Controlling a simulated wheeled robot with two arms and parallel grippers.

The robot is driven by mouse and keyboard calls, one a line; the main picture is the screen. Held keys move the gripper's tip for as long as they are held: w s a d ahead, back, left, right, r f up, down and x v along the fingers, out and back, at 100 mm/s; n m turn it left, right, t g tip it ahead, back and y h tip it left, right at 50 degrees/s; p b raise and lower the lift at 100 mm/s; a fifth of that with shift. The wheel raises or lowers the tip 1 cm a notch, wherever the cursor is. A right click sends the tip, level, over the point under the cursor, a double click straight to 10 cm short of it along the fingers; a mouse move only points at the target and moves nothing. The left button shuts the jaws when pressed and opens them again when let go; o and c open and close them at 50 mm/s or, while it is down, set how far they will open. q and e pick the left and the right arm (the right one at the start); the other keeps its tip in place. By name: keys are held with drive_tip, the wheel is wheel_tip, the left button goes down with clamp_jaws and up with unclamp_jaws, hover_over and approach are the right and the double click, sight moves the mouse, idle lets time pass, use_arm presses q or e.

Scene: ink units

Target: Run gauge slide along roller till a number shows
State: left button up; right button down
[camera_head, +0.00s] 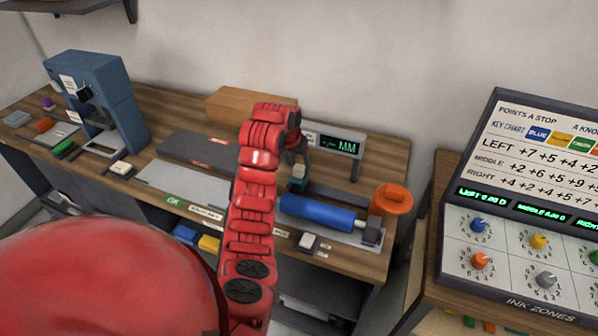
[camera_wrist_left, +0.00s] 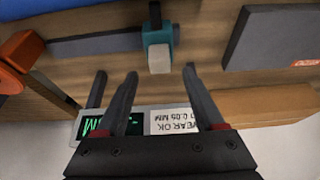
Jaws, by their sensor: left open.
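The gauge slide, a teal block with a pale front (camera_head: 299,180), sits on a dark rail behind the blue roller (camera_head: 318,213). In the left wrist view the slide (camera_wrist_left: 158,48) is just beyond my left fingertips, roughly centred between them, with the rail (camera_wrist_left: 95,44) running left from it. My left gripper (camera_head: 298,160) reaches down above the slide; its fingers (camera_wrist_left: 160,73) are spread with nothing between them. The gauge display (camera_head: 338,146) shows green "MM"; no number is readable. It also shows in the left wrist view (camera_wrist_left: 108,125), partly behind a finger. My right gripper is not in view.
A cardboard-brown box (camera_head: 245,104) and dark slab (camera_head: 197,148) lie left of the gauge. A blue press (camera_head: 97,95) stands farther left. A console (camera_head: 530,200) is at right. My red arm crosses the bench.

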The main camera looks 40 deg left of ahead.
sight(299, 167)
use_arm(q)
drive_tip(key=p+x, duration=0.1)
drive_tip(key=x, duration=0.3)
drive_tip(key=shift+w+p, duration=0.15)
drive_tip(key=shift+p, duration=0.15)
drive_tip(key=shift+w+a+f, duration=0.15)
drive_tip(key=shift+w+f, duration=0.1)
drive_tip(key=shift+f, duration=0.45)
drive_tip(key=shift+c, duration=0.2)
clamp_jaws()
idle(0.4)
